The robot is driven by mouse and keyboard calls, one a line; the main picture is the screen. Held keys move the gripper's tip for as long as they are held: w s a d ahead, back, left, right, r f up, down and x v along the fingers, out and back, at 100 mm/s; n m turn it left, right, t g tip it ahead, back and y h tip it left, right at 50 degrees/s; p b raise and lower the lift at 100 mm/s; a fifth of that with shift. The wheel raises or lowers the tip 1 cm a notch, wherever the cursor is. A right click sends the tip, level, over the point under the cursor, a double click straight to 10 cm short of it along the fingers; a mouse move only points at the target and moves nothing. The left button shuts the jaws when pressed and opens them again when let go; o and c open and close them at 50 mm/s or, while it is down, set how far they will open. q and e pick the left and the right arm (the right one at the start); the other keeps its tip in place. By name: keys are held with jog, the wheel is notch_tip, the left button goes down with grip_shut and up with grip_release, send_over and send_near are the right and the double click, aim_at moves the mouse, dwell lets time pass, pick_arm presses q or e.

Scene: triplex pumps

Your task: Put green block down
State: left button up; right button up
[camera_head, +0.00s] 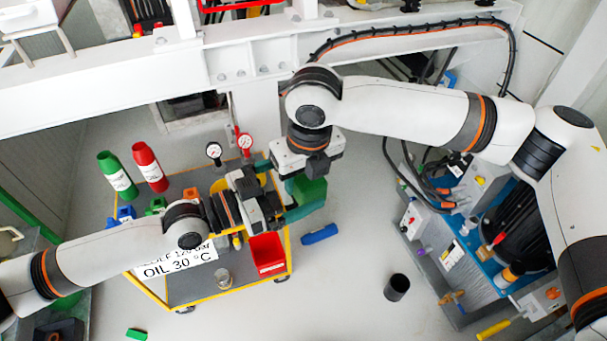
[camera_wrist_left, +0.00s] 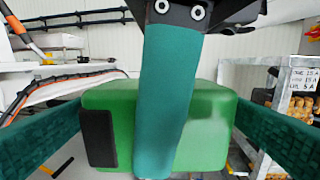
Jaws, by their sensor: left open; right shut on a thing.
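The green block (camera_head: 309,190) is held in the air beside the right edge of the cart, and it fills the middle of the left wrist view (camera_wrist_left: 210,125). My right gripper (camera_head: 307,162) comes from above and is shut on it; one teal finger (camera_wrist_left: 167,90) crosses the block's near face in the left wrist view. My left gripper (camera_head: 285,190) is open, its teal fingers on either side of the block. In the left wrist view the left finger (camera_wrist_left: 40,135) and right finger (camera_wrist_left: 275,135) stand at the block's sides; contact is unclear.
A blue piece (camera_head: 319,234), black cup (camera_head: 397,287) and green piece (camera_head: 137,334) lie on the floor. Pump equipment (camera_head: 490,250) stands right.

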pick_arm(q)
jog(key=v, duration=1.2)
jog(key=w+a+f+t+y, duration=0.1)
jog(key=w+f+y, duration=0.2)
jog(key=w+f, duration=0.45)
jog(key=w+a+f+t+y, duration=0.15)
jog(key=w+f, duration=0.25)
jog(key=f, duration=0.6)
jog(key=s+a+f+n+y, duration=0.1)
jog(key=a+f+n+y, duration=0.2)
jog(key=f, duration=0.7)
jog(key=s+a+f+n+y, duration=0.15)
jog(key=a+f+y, duration=0.25)
jog(key=f, duration=0.7)
jog(key=s+a+f+n+g+y, duration=0.2)
jog(key=s+f, duration=0.5)
jog(key=s, duration=0.1)
jog(key=s+a+f+n+g+y, duration=0.1)
jog(key=s+a+f+g, duration=0.1)
jog(key=s+f, duration=0.55)
jog(key=s+d+f+n+g, duration=0.1)
jog(key=s+f, duration=0.3)
jog(key=s, duration=0.9)
jog(key=s+d+f+n+g+y, duration=0.1)
jog(key=s+f+g, duration=0.3)
jog(key=s, duration=0.8)
jog(key=shift+s+d+n+g, duration=0.35)
